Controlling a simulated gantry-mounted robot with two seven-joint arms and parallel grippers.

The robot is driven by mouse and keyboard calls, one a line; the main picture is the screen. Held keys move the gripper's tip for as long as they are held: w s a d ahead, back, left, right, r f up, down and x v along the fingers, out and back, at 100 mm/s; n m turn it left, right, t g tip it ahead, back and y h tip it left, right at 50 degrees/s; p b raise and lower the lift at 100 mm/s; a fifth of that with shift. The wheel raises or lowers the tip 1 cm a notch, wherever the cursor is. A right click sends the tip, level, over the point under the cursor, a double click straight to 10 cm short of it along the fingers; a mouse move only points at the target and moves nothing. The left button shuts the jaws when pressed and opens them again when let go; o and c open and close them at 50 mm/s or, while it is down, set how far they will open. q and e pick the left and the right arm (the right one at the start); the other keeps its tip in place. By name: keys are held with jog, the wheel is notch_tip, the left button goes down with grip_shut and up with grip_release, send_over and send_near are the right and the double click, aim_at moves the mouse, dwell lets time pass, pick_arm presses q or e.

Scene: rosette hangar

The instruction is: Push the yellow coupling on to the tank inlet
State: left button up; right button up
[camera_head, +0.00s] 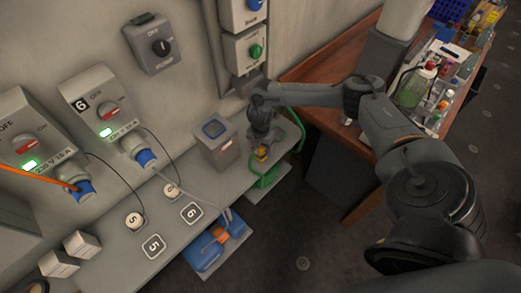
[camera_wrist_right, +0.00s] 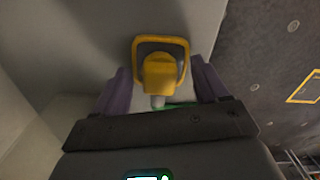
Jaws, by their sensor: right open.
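I cannot tell whether the fingers touch the coupling, or which part is the tank inlet. My left gripper is not in view.
A green hose (camera_head: 299,127) loops around the bench's right end, close to my gripper. Wall boxes with a blue and a green knob (camera_head: 255,52) stand behind. A wooden table (camera_head: 310,75) is to the right.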

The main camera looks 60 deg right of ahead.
jog(key=shift+c, duration=0.3)
jog(key=c, duration=1)
jog(key=shift+r, duration=0.1)
jog(key=shift+r, duration=0.4)
jog(key=r, duration=0.3)
jog(key=shift+s+d+r, duration=0.2)
jog(key=shift+s+r, duration=0.05)
jog(key=s+d+r, duration=0.1)
jog(key=s+r, duration=0.1)
jog(key=s, duration=0.1)
jog(key=s+d+r, duration=0.2)
jog(key=s, duration=0.1)
jog(key=s+d+r, duration=0.2)
jog(key=s, duration=0.2)
jog(key=shift+r, duration=0.25)
jog(key=shift+w, duration=0.1)
